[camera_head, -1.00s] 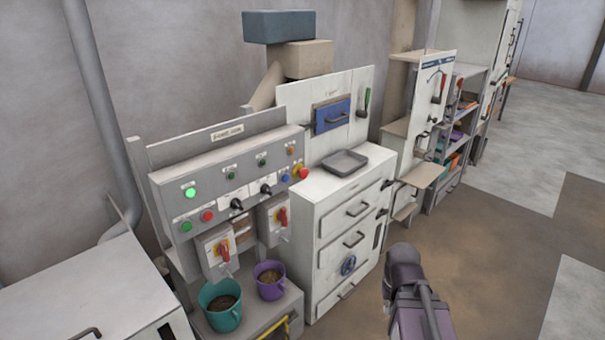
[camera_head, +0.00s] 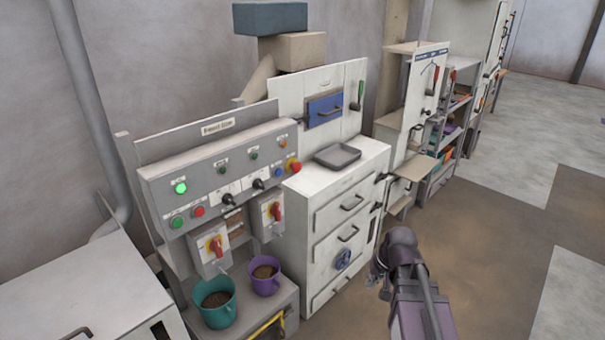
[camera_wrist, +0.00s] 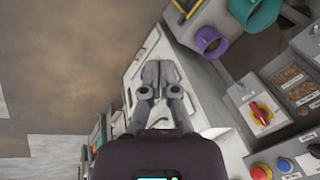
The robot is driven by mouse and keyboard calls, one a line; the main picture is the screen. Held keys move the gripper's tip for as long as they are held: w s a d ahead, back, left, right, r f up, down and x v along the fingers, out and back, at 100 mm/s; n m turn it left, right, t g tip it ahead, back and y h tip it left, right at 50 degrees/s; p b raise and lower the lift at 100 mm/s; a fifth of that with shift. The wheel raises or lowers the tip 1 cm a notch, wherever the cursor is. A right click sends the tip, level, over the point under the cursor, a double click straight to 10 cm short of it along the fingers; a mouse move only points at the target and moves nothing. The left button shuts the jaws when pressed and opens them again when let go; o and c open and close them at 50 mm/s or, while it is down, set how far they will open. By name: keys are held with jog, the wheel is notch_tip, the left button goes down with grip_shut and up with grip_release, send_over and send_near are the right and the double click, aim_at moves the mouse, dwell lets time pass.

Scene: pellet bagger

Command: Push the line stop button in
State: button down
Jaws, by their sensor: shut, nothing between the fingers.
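A grey control panel (camera_head: 225,172) carries small buttons, lamps and black knobs; their labels are too small to read. A red mushroom button (camera_head: 294,165) on a yellow base sits at its right end, beside a blue button (camera_head: 278,172). In the wrist view the red button (camera_wrist: 260,171) is at the bottom right. A smaller flat red button (camera_head: 198,211) sits at the panel's lower left, beside a green one (camera_head: 176,222). My gripper (camera_wrist: 161,68) is shut and empty, in front of the white drawer cabinet, apart from the panel. In the head view its fingertips are small and indistinct.
Red rotary switches (camera_head: 216,247) hang below the panel, above a teal bucket (camera_head: 216,312) and a purple bucket (camera_head: 265,283). The white drawer cabinet (camera_head: 322,205) with a grey tray (camera_head: 337,155) stands right of the panel. Open floor (camera_head: 480,235) lies to the right.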

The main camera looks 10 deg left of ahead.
aim_at(299, 168)
jog(key=w+a+r+m+t+y+b, duration=0.35)
jog(key=w+a+y, duration=0.5)
jog(key=w, duration=0.75)
jog(key=w+a+r+m+t+y, duration=0.1)
jog(key=w+r+m+t, duration=0.1)
jog(key=w+r+t, duration=0.1)
jog(key=w+a+r+m+t+y+b, duration=0.1)
jog(key=w+a+r+m+t, duration=0.1)
jog(key=w+r, duration=0.4)
jog(key=shift+w+r+t+y, duration=0.3)
jog(key=shift+w+t, duration=0.25)
jog(key=shift+w, duration=0.75)
jog(key=shift+w+a, duration=0.1)
jog(key=shift+a, duration=0.1)
jog(key=x, duration=1.3)
jog(key=shift+w+a, duration=0.25)
jog(key=shift+a, duration=0.05)
